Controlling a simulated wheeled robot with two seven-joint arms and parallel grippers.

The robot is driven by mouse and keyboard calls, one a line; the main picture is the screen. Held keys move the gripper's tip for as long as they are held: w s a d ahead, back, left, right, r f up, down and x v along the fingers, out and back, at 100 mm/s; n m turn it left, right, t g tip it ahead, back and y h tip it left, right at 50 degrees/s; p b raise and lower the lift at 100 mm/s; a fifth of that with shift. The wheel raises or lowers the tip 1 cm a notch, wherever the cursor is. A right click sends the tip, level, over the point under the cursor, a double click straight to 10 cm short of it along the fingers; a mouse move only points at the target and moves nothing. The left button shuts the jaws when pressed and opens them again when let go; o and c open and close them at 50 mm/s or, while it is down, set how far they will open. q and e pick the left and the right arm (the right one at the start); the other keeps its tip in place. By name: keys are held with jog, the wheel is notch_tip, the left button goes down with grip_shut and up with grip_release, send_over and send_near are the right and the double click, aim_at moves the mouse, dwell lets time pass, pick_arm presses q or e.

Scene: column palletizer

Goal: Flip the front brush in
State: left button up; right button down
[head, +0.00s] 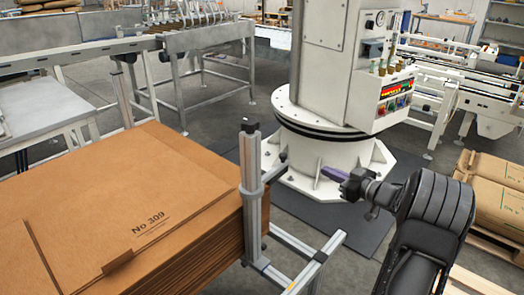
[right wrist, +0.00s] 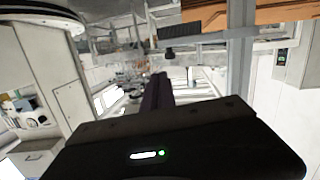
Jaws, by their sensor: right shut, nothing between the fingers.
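My right gripper (head: 336,173) is in the head view, right of the aluminium post (head: 252,190) at the corner of the cardboard stack. Its purple-dark fingers are together and empty, and they point left towards the post with a gap between. The fingers also show in the right wrist view (right wrist: 157,95). A short arm on the post (head: 272,172) sticks out towards the gripper and ends in a small dark tip (head: 281,156). This tip may be the front brush; I cannot tell for sure. A dark ribbed piece (right wrist: 205,16) shows by the cardboard in the wrist view. My left gripper is not in view.
The tall stack of flat cardboard (head: 95,210) fills the left. A lower aluminium frame (head: 305,260) runs below my gripper. The white palletizer column (head: 322,130) stands behind it. Brown sacks (head: 495,190) lie on a pallet at the right. Floor between frame and column is clear.

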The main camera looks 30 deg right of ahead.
aim_at(286, 157)
jog(key=shift+a+r+y, duration=0.15)
jog(key=shift+a+y, duration=0.45)
jog(key=shift+a, duration=0.2)
jog(key=p+x, duration=0.2)
jog(key=x, duration=1.2)
